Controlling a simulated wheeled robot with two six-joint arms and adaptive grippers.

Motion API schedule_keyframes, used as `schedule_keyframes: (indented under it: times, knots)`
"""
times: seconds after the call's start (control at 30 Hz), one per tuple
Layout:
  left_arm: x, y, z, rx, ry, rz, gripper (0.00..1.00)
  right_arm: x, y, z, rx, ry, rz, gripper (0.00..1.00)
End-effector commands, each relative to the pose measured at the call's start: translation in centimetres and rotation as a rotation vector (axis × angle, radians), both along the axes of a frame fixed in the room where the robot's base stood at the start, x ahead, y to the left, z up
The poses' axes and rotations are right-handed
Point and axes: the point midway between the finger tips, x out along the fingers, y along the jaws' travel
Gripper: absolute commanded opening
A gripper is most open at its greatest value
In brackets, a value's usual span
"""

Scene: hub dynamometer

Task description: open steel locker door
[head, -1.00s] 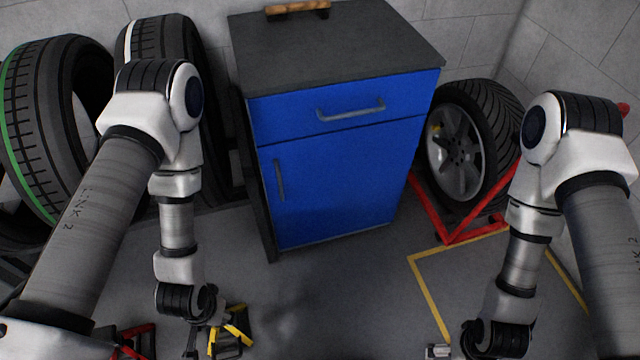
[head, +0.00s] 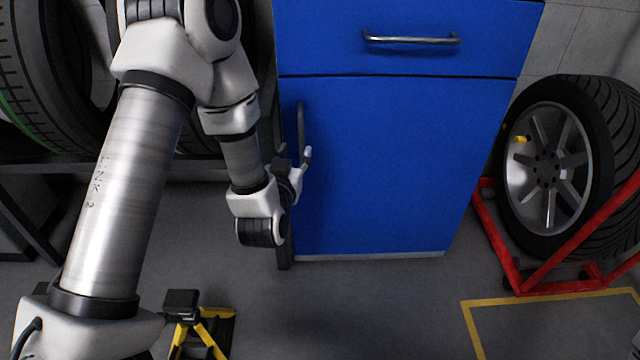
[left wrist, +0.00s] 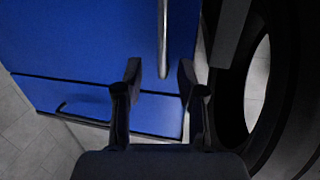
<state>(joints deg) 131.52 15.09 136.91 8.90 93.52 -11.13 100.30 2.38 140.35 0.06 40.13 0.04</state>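The blue steel locker door (head: 390,165) is shut, below a drawer of the same cabinet. Its upright grey bar handle (head: 301,122) is near the door's left edge. My left gripper (head: 297,156) is at the handle's lower part, its fingers apart. In the left wrist view, the handle (left wrist: 163,40) lines up with the gap between the fingers of the open gripper (left wrist: 160,74). I cannot tell whether the fingers reach past the bar. My right gripper is out of view.
The drawer handle (head: 410,39) sits above the door. A wheel (head: 550,170) on a red stand (head: 510,270) is to the right. Tyres (head: 50,75) on a rack are at left. A yellow and black stand (head: 205,330) is on the floor. Floor in front of the door is clear.

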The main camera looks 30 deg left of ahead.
Motion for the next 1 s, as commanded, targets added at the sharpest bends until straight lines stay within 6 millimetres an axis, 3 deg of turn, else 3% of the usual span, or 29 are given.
schedule_keyframes:
  times: [0.03, 0.13, 0.37, 0.7, 1.0]
  knots:
    - [0.2, 0.3, -2.7, -0.005, -0.031, 0.006, 0.39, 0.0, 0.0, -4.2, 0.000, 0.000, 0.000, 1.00]
    - [0.5, 0.5, -2.8, -0.012, -0.070, 0.012, 0.39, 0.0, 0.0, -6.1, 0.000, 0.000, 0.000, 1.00]
    - [1.8, 1.0, -1.9, -0.014, -0.091, 0.014, 0.39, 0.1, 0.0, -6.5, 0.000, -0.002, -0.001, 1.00]
    - [7.4, 3.0, -2.0, -0.014, -0.087, 0.012, 0.39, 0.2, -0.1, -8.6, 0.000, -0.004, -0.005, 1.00]
    - [8.0, 3.2, -1.8, -0.013, -0.085, 0.011, 0.39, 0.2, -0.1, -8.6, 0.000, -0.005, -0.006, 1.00]
